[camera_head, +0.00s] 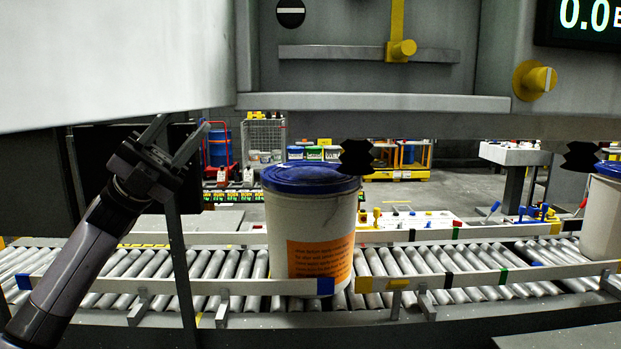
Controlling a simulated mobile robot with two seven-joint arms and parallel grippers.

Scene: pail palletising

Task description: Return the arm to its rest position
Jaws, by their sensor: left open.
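My left gripper (178,143) is at the left of the head view, raised above the conveyor, with its two fingers apart and nothing between them. Its grey arm comes up from the lower left corner. A white pail (310,235) with a blue lid (310,177) and an orange label stands upright on the roller conveyor (235,263), to the right of the gripper and apart from it. My right gripper is not in view.
A second pail (603,215) with a blue lid stands on the conveyor at the right edge. Guide rails (190,286) run along the rollers. A grey machine housing (370,103) with yellow knobs hangs above. A grey table (515,153) stands behind at right.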

